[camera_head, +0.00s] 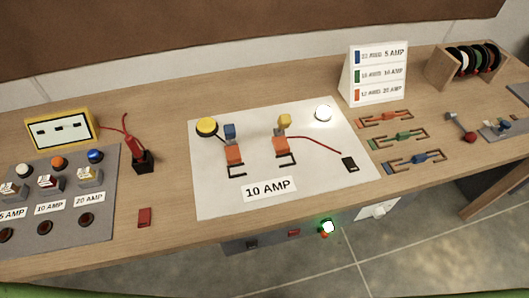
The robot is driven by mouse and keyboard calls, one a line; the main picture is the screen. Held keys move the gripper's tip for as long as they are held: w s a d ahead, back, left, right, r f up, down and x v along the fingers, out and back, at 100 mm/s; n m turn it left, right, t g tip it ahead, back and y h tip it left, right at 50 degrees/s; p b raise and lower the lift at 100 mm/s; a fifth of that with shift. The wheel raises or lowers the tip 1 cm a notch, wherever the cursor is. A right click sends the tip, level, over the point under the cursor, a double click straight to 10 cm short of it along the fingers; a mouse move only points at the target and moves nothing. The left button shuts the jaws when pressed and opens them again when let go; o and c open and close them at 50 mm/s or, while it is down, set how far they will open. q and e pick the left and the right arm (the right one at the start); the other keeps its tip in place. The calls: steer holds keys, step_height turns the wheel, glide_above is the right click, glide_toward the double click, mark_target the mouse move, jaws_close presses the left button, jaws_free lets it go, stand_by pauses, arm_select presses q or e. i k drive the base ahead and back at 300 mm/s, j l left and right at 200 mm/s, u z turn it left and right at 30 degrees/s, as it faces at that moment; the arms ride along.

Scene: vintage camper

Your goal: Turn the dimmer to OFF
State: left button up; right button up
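What looks like the dimmer, a white plate with a small pale knob (378,210), is on the front face of the wooden bench, right of center. The knob's pointer and any OFF marking are too small to read. A lit green lamp (327,227) glows to its left on a grey strip under the bench edge. A pale lit bulb (323,113) stands on the white board (222,195) labelled 10 AMP. Neither of my grippers is in view.
On the bench (170,225) are a grey switch panel (70,225), a yellow meter (60,130), a red-handled probe (136,150), a wire chart (375,75), colored wire pieces (400,138) and a spool box (466,65). The space before the knob is clear.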

mark_target(379, 213)
steer(key=z, duration=1.25)
